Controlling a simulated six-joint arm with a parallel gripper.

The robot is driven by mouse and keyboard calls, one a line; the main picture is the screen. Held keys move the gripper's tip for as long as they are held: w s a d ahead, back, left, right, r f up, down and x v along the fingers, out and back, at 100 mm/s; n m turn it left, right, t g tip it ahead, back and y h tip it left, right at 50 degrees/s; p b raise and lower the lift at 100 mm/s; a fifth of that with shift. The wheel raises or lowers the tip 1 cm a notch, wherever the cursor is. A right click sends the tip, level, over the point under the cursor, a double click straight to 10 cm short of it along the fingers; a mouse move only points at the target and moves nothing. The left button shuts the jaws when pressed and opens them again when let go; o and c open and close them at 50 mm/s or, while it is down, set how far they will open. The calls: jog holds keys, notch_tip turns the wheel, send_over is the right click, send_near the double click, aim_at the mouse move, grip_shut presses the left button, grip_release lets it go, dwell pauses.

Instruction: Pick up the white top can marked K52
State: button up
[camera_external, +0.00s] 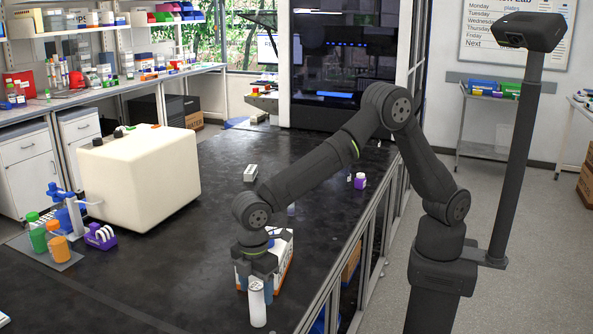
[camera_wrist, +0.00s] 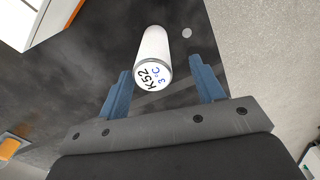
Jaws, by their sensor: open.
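The white can marked K52 (camera_wrist: 154,60) shows in the wrist view, its top facing the camera with "K52" and "3 °C" on it. It lies ahead of my gripper (camera_wrist: 160,82), between the lines of the two blue fingers, which are apart and empty. In the external view the white can (camera_external: 257,305) stands upright on the black bench near its front right edge. My gripper (camera_external: 256,275) points down over it there, partly hiding its upper end. I cannot tell whether a finger touches the can.
A white and orange box (camera_external: 285,262) stands close behind my gripper. A large cream container (camera_external: 140,178) is at left, near orange and green bottles (camera_external: 57,243). A small purple-and-white bottle (camera_external: 360,181) stands farther back. The middle of the bench is mostly clear.

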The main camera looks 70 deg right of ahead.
aim_at(257, 299)
jog(key=f, duration=0.2)
jog(key=d+f, duration=0.1)
jog(key=f, duration=0.2)
jog(key=shift+w, duration=0.2)
jog(key=c, duration=1.1)
